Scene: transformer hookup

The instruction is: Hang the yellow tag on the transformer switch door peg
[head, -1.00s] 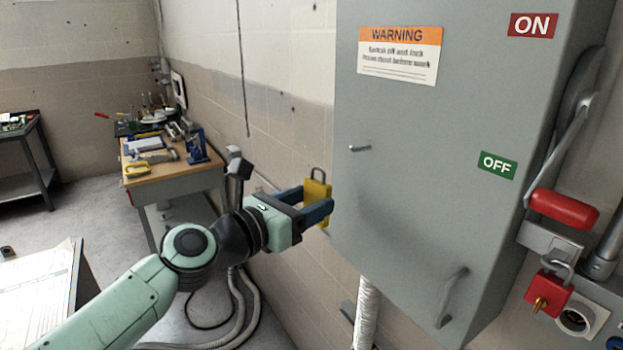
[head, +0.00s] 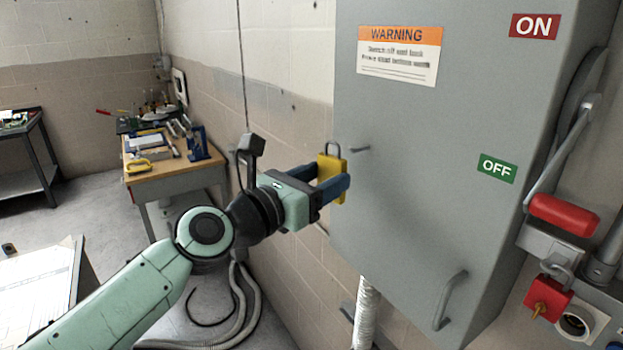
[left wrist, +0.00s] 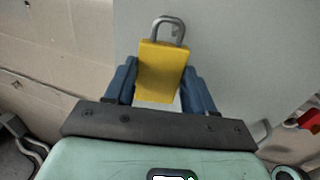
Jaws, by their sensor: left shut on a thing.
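The yellow tag (head: 329,172) has a grey loop on top, like a padlock shackle, and is upright. My left gripper (head: 335,187) is shut on it, with the blue fingers at its two sides. In the left wrist view the tag (left wrist: 161,75) sits between the fingers (left wrist: 160,92), loop pointing up. The grey switch door (head: 420,210) is just beyond the tag. Its short metal peg (head: 360,149) sticks out just right of the loop in the head view. The loop looks apart from the peg, though the depth gap is hard to tell. My right gripper is not in view.
A red-handled lever (head: 563,214) and a red padlock (head: 549,297) are at the cabinet's right side. A door handle (head: 450,299) is low on the door. A workbench (head: 180,176) with tools stands at the back left.

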